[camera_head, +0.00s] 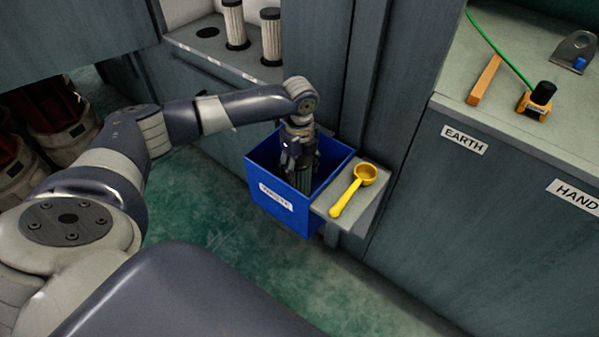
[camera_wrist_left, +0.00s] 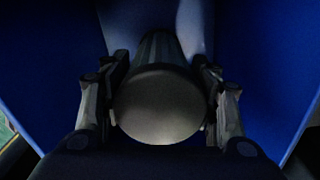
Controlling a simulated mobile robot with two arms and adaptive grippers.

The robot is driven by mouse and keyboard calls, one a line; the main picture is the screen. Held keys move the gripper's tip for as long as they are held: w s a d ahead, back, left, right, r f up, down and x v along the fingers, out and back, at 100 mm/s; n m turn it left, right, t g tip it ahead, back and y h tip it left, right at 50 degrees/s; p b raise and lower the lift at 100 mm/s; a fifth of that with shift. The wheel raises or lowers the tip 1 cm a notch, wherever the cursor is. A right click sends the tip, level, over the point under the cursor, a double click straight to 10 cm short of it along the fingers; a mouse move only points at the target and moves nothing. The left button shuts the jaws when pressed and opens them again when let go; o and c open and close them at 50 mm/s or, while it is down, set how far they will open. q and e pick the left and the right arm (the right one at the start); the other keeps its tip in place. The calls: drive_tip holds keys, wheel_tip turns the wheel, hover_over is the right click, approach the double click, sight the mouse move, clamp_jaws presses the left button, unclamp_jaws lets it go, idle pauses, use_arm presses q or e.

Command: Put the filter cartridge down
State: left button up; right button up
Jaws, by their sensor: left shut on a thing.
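My left gripper (camera_head: 300,160) reaches down into a blue bin (camera_head: 283,212) that bears a white label. In the left wrist view the left gripper (camera_wrist_left: 160,100) has its two fingers on either side of the filter cartridge (camera_wrist_left: 158,105) and is shut on it. The cartridge's round dark end faces the wrist camera and its ribbed body points away into the bin. In the head view only a dark ribbed part of the cartridge (camera_head: 303,180) shows inside the bin. The bin's blue walls surround it. I cannot tell whether it touches the bin floor. My right gripper is not in view.
A yellow scoop (camera_head: 354,189) lies on a small ledge right of the bin. Two pale filter cartridges (camera_head: 271,36) stand on a shelf behind, beside an empty round hole (camera_head: 208,32). A counter labelled EARTH (camera_head: 464,140) holds an orange bar and a green cable at right.

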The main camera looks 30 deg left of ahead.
use_arm(q)
drive_tip(key=shift+f, duration=0.4)
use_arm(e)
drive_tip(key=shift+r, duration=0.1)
use_arm(q)
drive_tip(key=shift+f, duration=0.2)
drive_tip(key=o, duration=1.4)
drive_tip(key=shift+f, duration=0.15)
drive_tip(key=shift+c, duration=0.2)
drive_tip(key=shift+r, duration=0.2)
wheel_tip(320, 180, up, 4)
drive_tip(key=shift+f+p, duration=0.1)
drive_tip(key=shift+p, duration=0.5)
wheel_tip(320, 180, up, 8)
drive_tip(key=shift+r+p, duration=0.25)
drive_tip(key=shift+p, duration=0.85)
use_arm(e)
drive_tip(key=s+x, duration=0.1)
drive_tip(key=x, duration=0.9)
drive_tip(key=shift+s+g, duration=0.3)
